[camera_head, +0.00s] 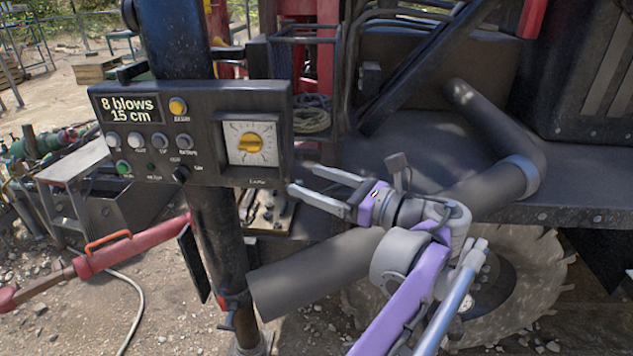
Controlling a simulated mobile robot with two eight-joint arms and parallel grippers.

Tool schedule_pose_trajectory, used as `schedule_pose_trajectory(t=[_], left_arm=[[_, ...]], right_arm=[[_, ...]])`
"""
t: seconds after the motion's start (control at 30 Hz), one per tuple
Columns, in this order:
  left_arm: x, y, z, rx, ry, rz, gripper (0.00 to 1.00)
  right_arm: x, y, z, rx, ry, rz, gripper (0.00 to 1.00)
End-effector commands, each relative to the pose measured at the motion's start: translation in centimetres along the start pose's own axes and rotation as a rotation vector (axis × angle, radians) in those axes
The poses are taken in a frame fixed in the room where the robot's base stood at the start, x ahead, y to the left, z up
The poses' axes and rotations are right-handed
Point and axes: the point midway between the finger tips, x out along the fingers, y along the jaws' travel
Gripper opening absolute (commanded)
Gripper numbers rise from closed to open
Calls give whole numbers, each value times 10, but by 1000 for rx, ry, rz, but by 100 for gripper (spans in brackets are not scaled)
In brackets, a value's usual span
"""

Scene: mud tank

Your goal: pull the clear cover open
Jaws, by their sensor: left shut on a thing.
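A dark control panel (150,160) on a black post faces me at the upper left. It has a lit display (130,108) reading "8 blows 15 cm", several buttons and a white square dial with a yellow knob (250,143). The clear cover cannot be made out by eye in this view. My left gripper (297,178), on a purple and grey arm, is at the panel's lower right corner. Its two fingers point left and stand a little apart, held on something too transparent to see, which I take to be the clear cover's edge. My right gripper is not in view.
A thick grey pipe (315,275) runs below the gripper, in front of a large tyre (525,290). A red bar (130,248) with an orange handle sticks out at the left. Dark machine parts fill the right. Stony ground with a hose (135,300) lies at lower left.

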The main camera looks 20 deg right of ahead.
Motion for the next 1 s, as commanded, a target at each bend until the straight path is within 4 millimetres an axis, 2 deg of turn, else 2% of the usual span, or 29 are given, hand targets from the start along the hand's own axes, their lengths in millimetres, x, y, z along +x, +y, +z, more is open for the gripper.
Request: schedule_pose_trajectory(t=[0.17, 0.6, 0.8, 1.0], left_arm=[[-10, -2, -3, 0, 6, -8, 60], [-95, 3, 0, -2, -1, -4, 60], [-111, 4, 2, -3, -3, -1, 60], [-112, 4, 2, -3, -4, 0, 60]], right_arm=[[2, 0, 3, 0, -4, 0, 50], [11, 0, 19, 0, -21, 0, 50], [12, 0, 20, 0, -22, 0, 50], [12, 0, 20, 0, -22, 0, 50]])
